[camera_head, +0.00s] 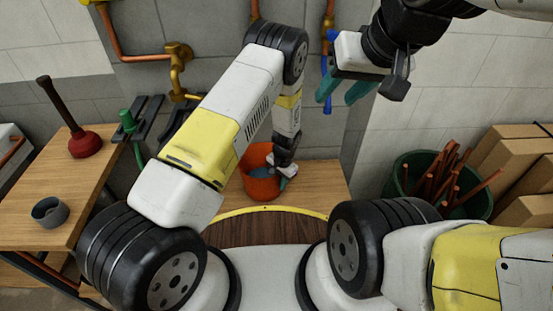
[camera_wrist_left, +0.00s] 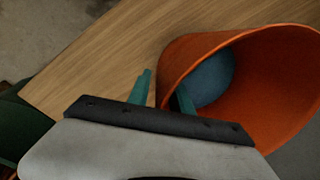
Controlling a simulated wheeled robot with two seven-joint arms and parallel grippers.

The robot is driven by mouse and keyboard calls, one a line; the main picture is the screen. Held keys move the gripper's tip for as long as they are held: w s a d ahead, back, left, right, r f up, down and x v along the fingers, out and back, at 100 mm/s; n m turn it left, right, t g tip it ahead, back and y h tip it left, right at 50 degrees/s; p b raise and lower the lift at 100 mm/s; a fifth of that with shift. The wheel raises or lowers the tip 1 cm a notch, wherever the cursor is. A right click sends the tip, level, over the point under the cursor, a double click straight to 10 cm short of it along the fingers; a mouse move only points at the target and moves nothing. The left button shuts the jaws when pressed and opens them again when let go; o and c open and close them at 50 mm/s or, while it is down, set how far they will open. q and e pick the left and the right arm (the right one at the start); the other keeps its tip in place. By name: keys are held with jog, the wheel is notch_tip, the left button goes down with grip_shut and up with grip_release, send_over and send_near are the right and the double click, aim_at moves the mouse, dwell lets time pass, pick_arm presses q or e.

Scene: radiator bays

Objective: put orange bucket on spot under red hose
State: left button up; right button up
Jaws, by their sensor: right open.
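The orange bucket (camera_head: 262,184) stands on the wooden bench (camera_head: 315,185) by the wall, with something blue inside. My left gripper (camera_head: 285,172) is at the bucket's right rim. In the left wrist view, the bucket (camera_wrist_left: 280,115) fills the right side. There, my left gripper (camera_wrist_left: 163,83) has one finger outside the bucket wall and one inside, with a gap between them, so it looks open. My right gripper (camera_head: 342,92) is open and empty, raised near the wall at upper centre. I cannot make out a red hose or a marked spot.
Copper pipes with a brass valve (camera_head: 178,55) and a blue hose (camera_head: 326,80) run on the wall. At left, a wooden table (camera_head: 35,215) holds a red plunger (camera_head: 85,144) and a grey cup (camera_head: 49,211). At right are a green bin (camera_head: 400,175) of copper pipes and cardboard boxes (camera_head: 510,160).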

pick_arm(q)
jog(key=shift+r, duration=0.1)
jog(key=s+a+r+n+t+h, duration=0.1)
jog(key=s+a+r+n, duration=0.15)
jog(key=r, duration=1.05)
jog(key=s+a+r+n+h, duration=0.1)
jog(key=a+r, duration=0.3)
jog(key=r, duration=0.9)
jog(key=s+a+r+n+t+h, duration=0.1)
jog(key=a+r, duration=0.2)
jog(key=r, duration=1)
jog(key=s+a+r+n+t, duration=0.1)
jog(key=s+a+r+n, duration=0.1)
jog(key=s+a+r, duration=0.3)
jog(key=s+a+r+n+t, duration=0.2)
jog(key=s+a+r, duration=0.3)
jog(key=s, duration=0.8)
notch_tip(320, 180, up, 3)
jog(key=shift+s+f, duration=0.15)
jog(key=shift+s, duration=0.25)
